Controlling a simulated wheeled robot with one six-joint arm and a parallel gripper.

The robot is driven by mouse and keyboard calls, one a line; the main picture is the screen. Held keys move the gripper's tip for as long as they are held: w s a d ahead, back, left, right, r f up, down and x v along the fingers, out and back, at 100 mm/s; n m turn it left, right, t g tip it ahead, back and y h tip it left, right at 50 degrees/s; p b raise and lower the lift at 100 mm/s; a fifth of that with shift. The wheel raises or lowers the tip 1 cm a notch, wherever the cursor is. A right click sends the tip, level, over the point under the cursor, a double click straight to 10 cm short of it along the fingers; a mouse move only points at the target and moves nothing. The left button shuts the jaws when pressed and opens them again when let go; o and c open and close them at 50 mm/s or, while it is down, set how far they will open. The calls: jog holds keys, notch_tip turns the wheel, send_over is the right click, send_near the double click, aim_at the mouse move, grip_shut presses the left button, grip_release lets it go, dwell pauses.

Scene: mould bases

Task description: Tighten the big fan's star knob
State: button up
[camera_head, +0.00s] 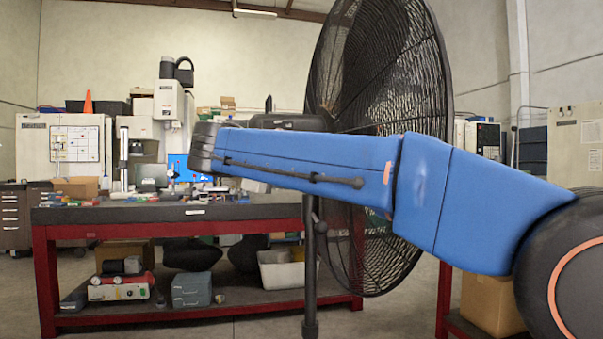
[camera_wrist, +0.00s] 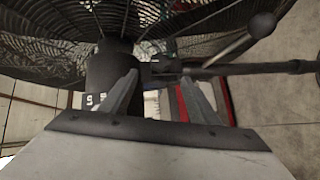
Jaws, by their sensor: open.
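The big black fan (camera_head: 392,75) stands behind my blue arm in the head view, its wire cage turned edge-on on a dark pole (camera_head: 310,270). My gripper (camera_wrist: 158,79) is open in the wrist view, its two fingers pointing at the fan's dark hub housing (camera_wrist: 104,70) and bracket. The left finger overlaps the housing; contact cannot be told. A dark rod with a rounded end (camera_wrist: 262,25) sticks out up and right of the fingers. I cannot tell whether this is the star knob; no star shape is clear. In the head view my gripper is hidden behind the arm.
A red-framed workbench (camera_head: 180,213) with tools and small parts stands behind the arm. Boxes and a white bin (camera_head: 283,272) are on its lower shelf. A milling machine (camera_head: 170,100) and a white cabinet (camera_head: 62,148) stand behind. Bare floor shows in front.

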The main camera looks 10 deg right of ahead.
jog(key=v, duration=0.8)
jog(key=shift+f, duration=0.1)
